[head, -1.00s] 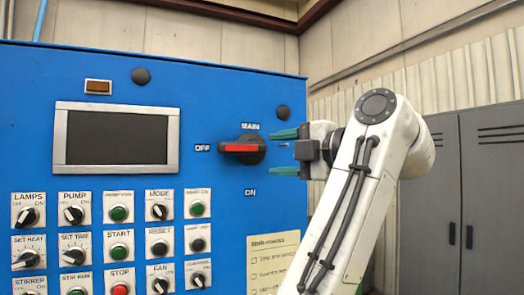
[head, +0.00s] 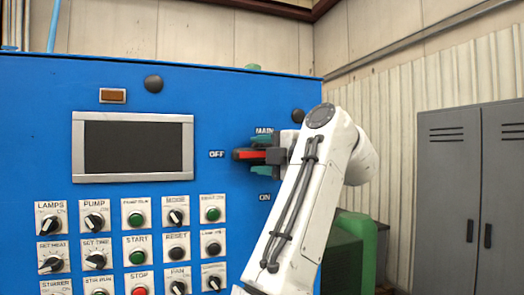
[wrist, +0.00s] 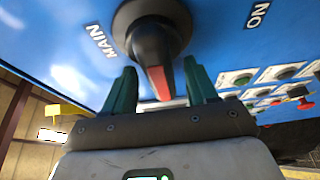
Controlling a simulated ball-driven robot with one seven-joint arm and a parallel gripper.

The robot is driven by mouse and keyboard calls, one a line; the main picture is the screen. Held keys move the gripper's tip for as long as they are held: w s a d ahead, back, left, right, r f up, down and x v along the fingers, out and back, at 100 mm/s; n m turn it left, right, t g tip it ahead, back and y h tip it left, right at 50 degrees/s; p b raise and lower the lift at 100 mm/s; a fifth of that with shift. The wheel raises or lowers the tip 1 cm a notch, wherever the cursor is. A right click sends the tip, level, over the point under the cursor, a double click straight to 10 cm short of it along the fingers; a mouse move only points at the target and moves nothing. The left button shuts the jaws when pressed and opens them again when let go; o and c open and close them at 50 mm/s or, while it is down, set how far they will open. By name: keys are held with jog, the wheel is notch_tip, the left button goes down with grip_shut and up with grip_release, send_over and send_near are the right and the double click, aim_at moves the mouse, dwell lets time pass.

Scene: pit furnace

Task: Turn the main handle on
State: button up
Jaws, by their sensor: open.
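The main handle (head: 243,154) is a black rotary switch with a red stripe on the blue panel. It lies level and its tip points left at the OFF label (head: 216,154); the ON label (head: 265,198) is below. My gripper (head: 257,155) is open at the handle, one green finger above it and one below. In the wrist view the handle (wrist: 157,60) stands between the two fingers of my gripper (wrist: 163,80). Gaps show beside it; whether the right finger touches it I cannot tell. In the head view my gripper hides the handle's hub.
A dark screen (head: 133,147) is left of the handle. Rows of buttons and knobs (head: 135,212) fill the panel below. A green machine (head: 345,250) stands behind my arm, and grey lockers (head: 470,190) stand at the right.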

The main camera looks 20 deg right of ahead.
grip_shut()
dwell(0.6)
